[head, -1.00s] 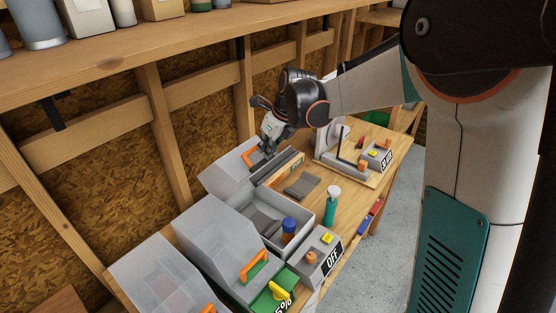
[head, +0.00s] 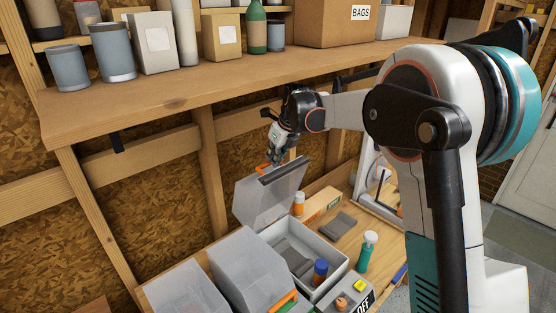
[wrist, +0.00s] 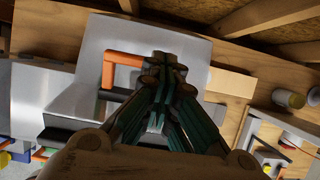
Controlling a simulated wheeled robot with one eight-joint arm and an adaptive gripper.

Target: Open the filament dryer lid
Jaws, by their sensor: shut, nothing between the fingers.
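The filament dryer's grey, translucent lid (head: 262,202) stands raised and tilted at the back of its open grey box (head: 328,252). The lid's orange handle (head: 263,168) is at its upper edge, and it also shows in the wrist view (wrist: 124,58). My gripper (head: 277,160) is at the lid's top edge, close beside the handle. In the wrist view my gripper (wrist: 163,70) has its fingers together and empty, just right of the handle. I cannot tell whether they touch the lid.
Two more bins with closed translucent lids (head: 245,265) (head: 185,290) stand to the left. A blue-capped jar (head: 320,272) is by the open box's front. A green bottle (head: 367,250) stands to the right. A loaded wooden shelf (head: 200,95) overhangs the bench behind.

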